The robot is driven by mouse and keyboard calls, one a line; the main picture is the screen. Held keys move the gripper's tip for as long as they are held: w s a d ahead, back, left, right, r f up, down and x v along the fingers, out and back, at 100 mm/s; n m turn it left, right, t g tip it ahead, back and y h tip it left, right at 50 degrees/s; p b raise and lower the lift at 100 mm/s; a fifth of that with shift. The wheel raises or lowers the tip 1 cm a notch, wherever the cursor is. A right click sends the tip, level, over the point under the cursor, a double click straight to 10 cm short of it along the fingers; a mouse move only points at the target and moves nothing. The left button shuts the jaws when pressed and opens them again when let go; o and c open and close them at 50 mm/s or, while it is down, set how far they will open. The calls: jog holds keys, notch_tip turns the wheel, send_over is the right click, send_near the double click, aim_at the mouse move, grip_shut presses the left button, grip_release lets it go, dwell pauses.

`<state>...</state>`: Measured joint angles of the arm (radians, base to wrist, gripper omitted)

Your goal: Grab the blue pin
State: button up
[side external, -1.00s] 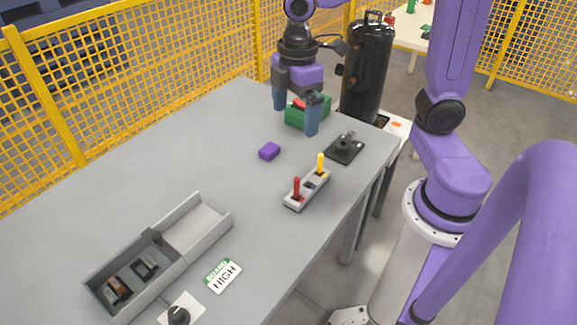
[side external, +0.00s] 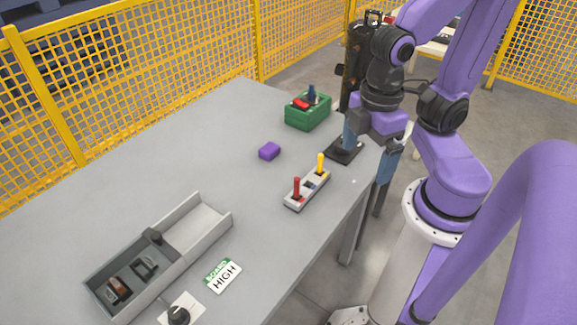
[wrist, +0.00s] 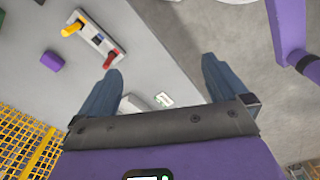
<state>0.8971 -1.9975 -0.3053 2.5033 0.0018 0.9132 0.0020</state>
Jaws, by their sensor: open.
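A dark blue pin (side external: 311,94) stands upright at the green box (side external: 306,113) near the far edge of the table, beside a red piece (side external: 300,103). My gripper (side external: 367,152) is open and empty, to the right of the green box, by the table's right edge. One finger hangs in front of the black base plate (side external: 343,154); the other is out past the edge. The wrist view shows both open fingers (wrist: 160,80) with nothing between them. The blue pin does not show in the wrist view.
A grey holder (side external: 308,187) with a red and a yellow pin stands near the right edge; it also shows in the wrist view (wrist: 97,38). A purple block (side external: 269,151) lies left of it. A grey tray (side external: 205,217) lies in front. The table's left part is clear.

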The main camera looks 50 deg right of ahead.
jog(key=shift+c, duration=0.3)
jog(key=c, duration=1)
jog(key=shift+o, duration=0.2)
